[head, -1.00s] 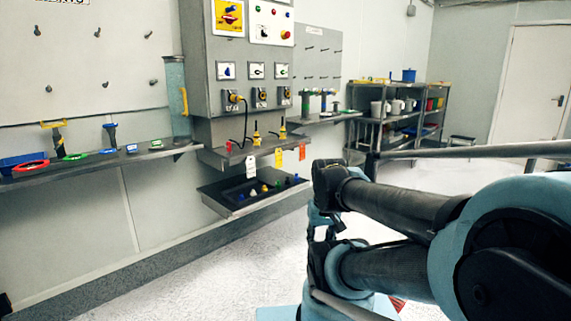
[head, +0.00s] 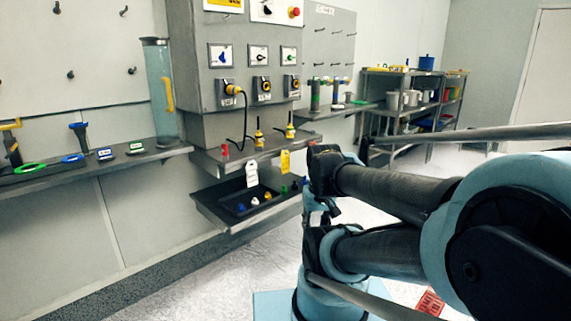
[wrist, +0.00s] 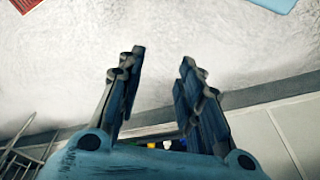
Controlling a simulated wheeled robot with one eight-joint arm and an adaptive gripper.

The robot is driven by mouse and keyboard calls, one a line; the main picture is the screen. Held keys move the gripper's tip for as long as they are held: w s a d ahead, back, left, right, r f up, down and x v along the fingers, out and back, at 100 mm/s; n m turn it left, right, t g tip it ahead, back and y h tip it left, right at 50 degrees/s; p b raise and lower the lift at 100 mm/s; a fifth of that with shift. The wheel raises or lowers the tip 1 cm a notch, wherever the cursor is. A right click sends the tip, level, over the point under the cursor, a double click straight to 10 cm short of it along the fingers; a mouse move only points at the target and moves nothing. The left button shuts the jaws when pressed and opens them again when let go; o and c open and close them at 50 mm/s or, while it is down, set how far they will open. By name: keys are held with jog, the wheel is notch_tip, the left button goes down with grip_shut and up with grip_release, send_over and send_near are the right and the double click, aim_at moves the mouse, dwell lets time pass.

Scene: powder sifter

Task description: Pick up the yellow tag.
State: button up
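The yellow tag (head: 285,161) hangs below the front edge of the small shelf under the control panel in the head view. A white tag (head: 252,174) hangs to its left. My arm is folded at the right of the head view, and my gripper's fingers cannot be made out there. In the wrist view my gripper (wrist: 163,75) is open and empty, its two fingers apart above the pale floor. The yellow tag cannot be made out in the wrist view.
A black tray (head: 240,205) with small coloured parts sits below the tags. A wall shelf (head: 100,168) runs left, and a rack (head: 415,115) stands at the back right. Open floor (head: 215,285) lies in front of the wall.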

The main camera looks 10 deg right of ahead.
aim_at(286, 168)
jog(key=shift+w+a, duration=0.2)
jog(key=shift+w, duration=0.35)
